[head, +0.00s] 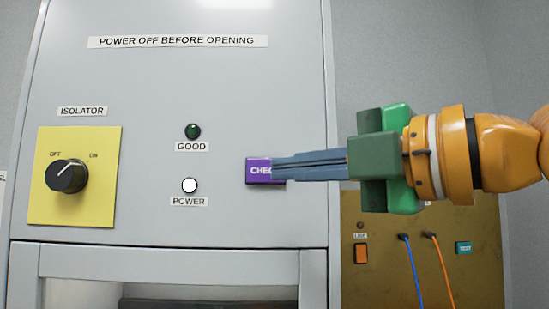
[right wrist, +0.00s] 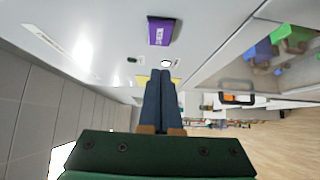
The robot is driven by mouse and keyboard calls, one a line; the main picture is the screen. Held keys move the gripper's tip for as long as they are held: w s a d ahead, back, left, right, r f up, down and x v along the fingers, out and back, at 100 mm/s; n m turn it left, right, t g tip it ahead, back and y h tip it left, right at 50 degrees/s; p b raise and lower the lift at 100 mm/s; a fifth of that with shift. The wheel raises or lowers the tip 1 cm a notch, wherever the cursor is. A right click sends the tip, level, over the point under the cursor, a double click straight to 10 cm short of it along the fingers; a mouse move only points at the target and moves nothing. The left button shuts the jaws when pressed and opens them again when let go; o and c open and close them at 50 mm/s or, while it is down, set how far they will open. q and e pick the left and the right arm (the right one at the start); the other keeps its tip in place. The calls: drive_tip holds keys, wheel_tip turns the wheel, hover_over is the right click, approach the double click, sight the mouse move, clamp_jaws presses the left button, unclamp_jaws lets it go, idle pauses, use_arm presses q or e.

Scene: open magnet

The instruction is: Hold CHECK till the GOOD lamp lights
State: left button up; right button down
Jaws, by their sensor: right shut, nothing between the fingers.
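The purple CHECK button (head: 258,170) is on the grey cabinet front, its right part hidden behind my right fingertips in the head view. My right gripper (head: 276,168) comes in from the right, its fingers shut and empty. In the right wrist view the CHECK button (right wrist: 160,30) shows clear of the fingertips (right wrist: 163,73); I cannot tell whether they touch it. The GOOD lamp (head: 193,131) is dark green and looks unlit. The POWER lamp (head: 189,185) below it is bright white. My left gripper is not in view.
The ISOLATOR knob (head: 66,176) on a yellow plate (head: 108,200) has its mark slanting up right, toward ON. A brown panel (head: 385,285) with blue and orange cables stands to the right. A framed opening is below the cabinet front.

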sight(259, 172)
drive_tip(key=w+p, duration=0.2)
drive_tip(key=w+a+p, duration=0.1)
drive_tip(key=w, duration=0.2)
drive_tip(key=shift+r+p, duration=0.2)
drive_tip(key=shift+p, duration=0.2)
drive_tip(key=shift+w+a+f, duration=0.1)
drive_tip(key=shift+w+f, duration=0.05)
drive_tip(key=shift+w, duration=0.15)
drive_tip(key=shift+s, duration=0.15)
